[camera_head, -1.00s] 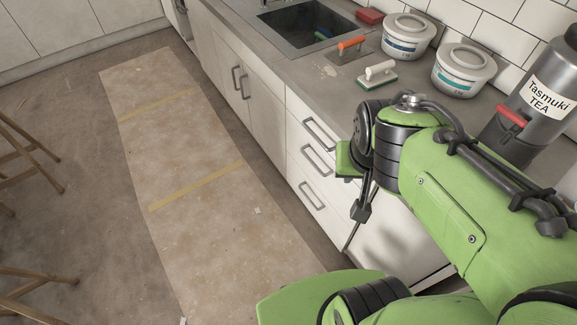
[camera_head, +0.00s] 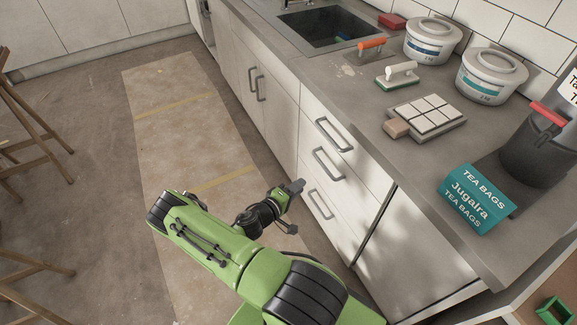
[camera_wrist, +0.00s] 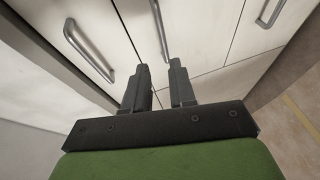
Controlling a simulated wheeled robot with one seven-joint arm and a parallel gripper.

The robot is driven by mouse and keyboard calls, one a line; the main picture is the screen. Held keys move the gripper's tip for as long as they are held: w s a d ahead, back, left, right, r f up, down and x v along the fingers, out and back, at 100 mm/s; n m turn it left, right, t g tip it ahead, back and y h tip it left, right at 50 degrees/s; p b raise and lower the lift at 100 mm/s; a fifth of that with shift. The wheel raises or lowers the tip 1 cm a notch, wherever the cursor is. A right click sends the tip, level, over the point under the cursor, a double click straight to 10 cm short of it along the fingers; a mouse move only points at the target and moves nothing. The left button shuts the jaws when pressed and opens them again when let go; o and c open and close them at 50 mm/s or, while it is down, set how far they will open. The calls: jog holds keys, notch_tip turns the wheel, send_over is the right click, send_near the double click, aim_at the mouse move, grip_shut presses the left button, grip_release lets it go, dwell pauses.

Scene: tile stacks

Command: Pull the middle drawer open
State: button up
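The white middle drawer (camera_head: 343,176) is shut, flush with the drawers above and below. Its grey bar handle (camera_head: 328,163) is in the head view. My gripper (camera_head: 297,187) is in front of the drawer fronts, left of and slightly below that handle in the head view. In the wrist view my gripper (camera_wrist: 158,75) is open, with a gap between its two dark fingers. What looks like the middle handle (camera_wrist: 161,30) lies ahead, lined up with that gap. The fingers appear apart from it, and nothing is held.
The top handle (camera_head: 333,134) and bottom handle (camera_head: 320,203) stick out nearby. The countertop (camera_head: 350,95) overhangs above, holding tubs, a tile stack (camera_head: 425,117) and a teal tea box (camera_head: 476,200). The floor at left is clear apart from wooden stools (camera_head: 30,125).

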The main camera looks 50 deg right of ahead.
aim_at(323, 165)
jog(key=shift+n+t, duration=0.3)
jog(key=d+f+b, duration=0.1)
jog(key=d, duration=0.4)
jog(key=d+f+b, duration=0.1)
jog(key=d, duration=0.4)
jog(key=d+f+b, duration=0.1)
jog(key=d, duration=0.4)
jog(key=shift+s+d+f+b, duration=0.25)
jog(key=shift+s+b, duration=0.1)
jog(key=shift+b, duration=0.05)
grip_shut()
